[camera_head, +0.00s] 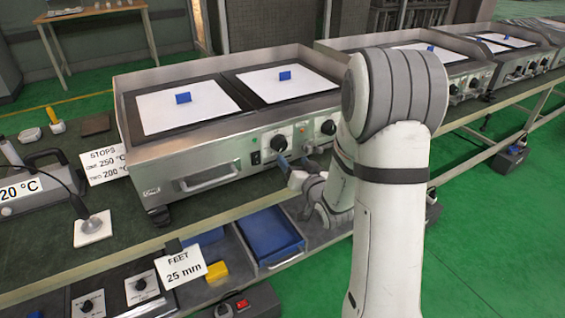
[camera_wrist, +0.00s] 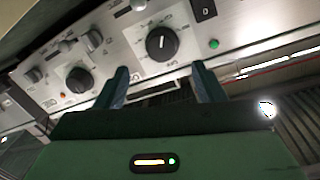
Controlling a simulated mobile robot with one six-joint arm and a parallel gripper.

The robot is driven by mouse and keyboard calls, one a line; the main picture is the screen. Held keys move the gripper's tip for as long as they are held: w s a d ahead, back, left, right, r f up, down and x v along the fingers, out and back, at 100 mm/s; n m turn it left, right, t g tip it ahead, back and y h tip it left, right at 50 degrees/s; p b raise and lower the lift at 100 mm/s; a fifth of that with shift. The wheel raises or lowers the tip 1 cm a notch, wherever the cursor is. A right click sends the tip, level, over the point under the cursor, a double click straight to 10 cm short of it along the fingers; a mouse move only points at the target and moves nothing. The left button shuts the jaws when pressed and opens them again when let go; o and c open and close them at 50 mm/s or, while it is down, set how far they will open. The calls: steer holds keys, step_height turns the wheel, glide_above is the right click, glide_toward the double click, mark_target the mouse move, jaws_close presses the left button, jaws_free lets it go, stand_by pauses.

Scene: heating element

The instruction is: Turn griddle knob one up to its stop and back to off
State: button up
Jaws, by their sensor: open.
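The griddle (camera_head: 200,160) stands on the bench with two black knobs on its steel front. The left knob (camera_head: 279,142) is beside a black rocker switch; it also shows in the wrist view (camera_wrist: 161,43), with a white pointer mark at its upper part. The right knob (camera_head: 328,127) shows at the left of the turned wrist view (camera_wrist: 79,79). I cannot read which is labelled one. My gripper (camera_head: 297,164) is open in front of the panel. In the wrist view its fingertips (camera_wrist: 160,68) stand apart to either side below the left knob, not closed on it.
A placard (camera_head: 103,165) gives stops: one 250 °C, two 200 °C. A drawer handle (camera_head: 208,178) juts from the front, left of the knobs. A blue tray (camera_head: 270,235) sits on the lower shelf. More griddles (camera_head: 455,65) line the bench to the right.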

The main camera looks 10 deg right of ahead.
mark_target(282, 148)
steer(key=shift+t, duration=0.4)
steer(key=x, duration=0.5)
steer(key=b+x, duration=0.1)
steer(key=x, duration=0.1)
steer(key=shift+w+a+f, duration=0.25)
steer(key=shift+w+f, duration=0.1)
steer(key=shift+f, duration=0.05)
steer(key=shift+c, duration=0.4)
steer(key=c, duration=0.9)
